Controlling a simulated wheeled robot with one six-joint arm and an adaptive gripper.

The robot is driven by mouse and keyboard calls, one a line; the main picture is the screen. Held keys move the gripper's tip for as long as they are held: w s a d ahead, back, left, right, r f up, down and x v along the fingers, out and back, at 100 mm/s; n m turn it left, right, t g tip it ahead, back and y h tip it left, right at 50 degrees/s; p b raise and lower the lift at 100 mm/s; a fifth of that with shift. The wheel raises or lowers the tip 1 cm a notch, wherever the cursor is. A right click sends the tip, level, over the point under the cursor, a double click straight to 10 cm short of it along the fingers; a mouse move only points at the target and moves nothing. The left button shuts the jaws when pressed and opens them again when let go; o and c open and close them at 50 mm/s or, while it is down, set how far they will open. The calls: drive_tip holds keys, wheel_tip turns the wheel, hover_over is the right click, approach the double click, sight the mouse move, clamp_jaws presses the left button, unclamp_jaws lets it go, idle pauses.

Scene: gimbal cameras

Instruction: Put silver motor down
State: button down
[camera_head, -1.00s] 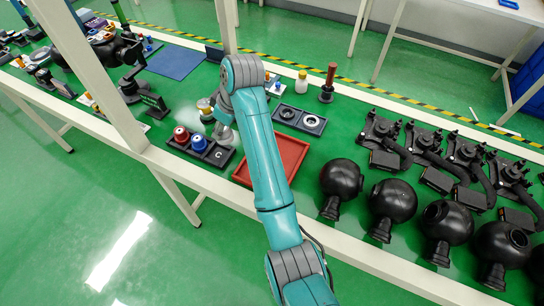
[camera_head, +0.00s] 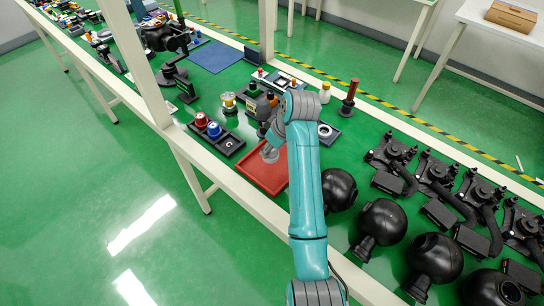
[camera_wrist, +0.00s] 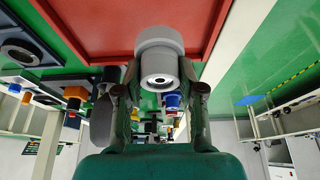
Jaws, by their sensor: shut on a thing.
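The silver motor (camera_wrist: 160,45) is a light grey stepped cylinder with a dark centre hole, seen in the wrist view. My gripper (camera_wrist: 165,80) is shut on it, one finger on each side. In the head view the motor (camera_head: 269,154) shows partly, below my arm and over the red tray (camera_head: 254,173). The red tray (camera_wrist: 110,25) also shows behind the motor in the wrist view. I cannot tell whether the motor touches the tray floor.
A black tray (camera_head: 226,148) with red and blue motors stands left of the red tray. Black round housings (camera_head: 381,225) stand to the right. A dark tray with a ring (camera_head: 327,133) lies behind my arm. The red tray's visible part looks empty.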

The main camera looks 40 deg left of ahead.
sight(270, 157)
drive_tip(key=shift+f, duration=2.3)
drive_tip(key=c, duration=0.7)
unclamp_jaws()
drive_tip(key=shift+f, duration=0.15)
drive_tip(key=v, duration=1.2)
drive_tip(key=shift+a, duration=0.1)
